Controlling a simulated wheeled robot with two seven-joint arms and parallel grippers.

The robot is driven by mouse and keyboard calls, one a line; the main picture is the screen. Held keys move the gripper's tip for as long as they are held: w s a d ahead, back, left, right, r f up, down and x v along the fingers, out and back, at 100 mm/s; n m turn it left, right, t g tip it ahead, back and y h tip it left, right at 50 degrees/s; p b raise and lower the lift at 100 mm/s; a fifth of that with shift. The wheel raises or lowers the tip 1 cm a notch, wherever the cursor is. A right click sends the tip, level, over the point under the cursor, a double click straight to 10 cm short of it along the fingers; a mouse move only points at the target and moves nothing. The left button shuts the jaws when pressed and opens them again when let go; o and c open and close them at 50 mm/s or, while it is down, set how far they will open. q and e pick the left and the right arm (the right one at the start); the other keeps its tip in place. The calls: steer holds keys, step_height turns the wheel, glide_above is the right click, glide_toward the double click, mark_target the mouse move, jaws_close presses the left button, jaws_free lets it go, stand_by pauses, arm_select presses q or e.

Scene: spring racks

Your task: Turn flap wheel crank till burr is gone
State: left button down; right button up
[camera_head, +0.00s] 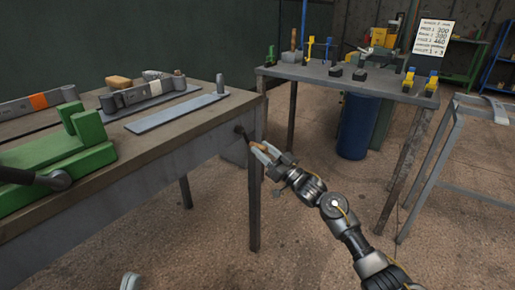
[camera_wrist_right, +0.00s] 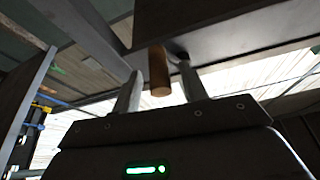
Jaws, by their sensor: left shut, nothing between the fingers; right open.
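A crank with a dark arm (camera_head: 240,131) and a wooden handle (camera_head: 258,147) sticks out from the front side of the workbench. My right gripper (camera_head: 264,157) is at this handle. In the right wrist view the brown handle (camera_wrist_right: 159,72) stands between the two fingers of the right gripper (camera_wrist_right: 158,88), which are open around it. A gap shows on at least one side. My left gripper (camera_head: 130,281) shows only as pale fingertips at the bottom edge, shut and empty, away from the crank. I cannot make out the flap wheel for certain or any burr.
The workbench (camera_head: 190,118) carries a green fixture (camera_head: 70,150), a flat grey strip (camera_head: 178,112) and a grey bar with posts (camera_head: 150,91). A second table (camera_head: 345,82) with small clamps, a blue bin (camera_head: 357,125) and a grey frame (camera_head: 440,140) stand beyond. Floor between is clear.

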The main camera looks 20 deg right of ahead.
steer(key=shift+x, duration=1.4)
steer(key=shift+c, duration=0.2)
jaws_close()
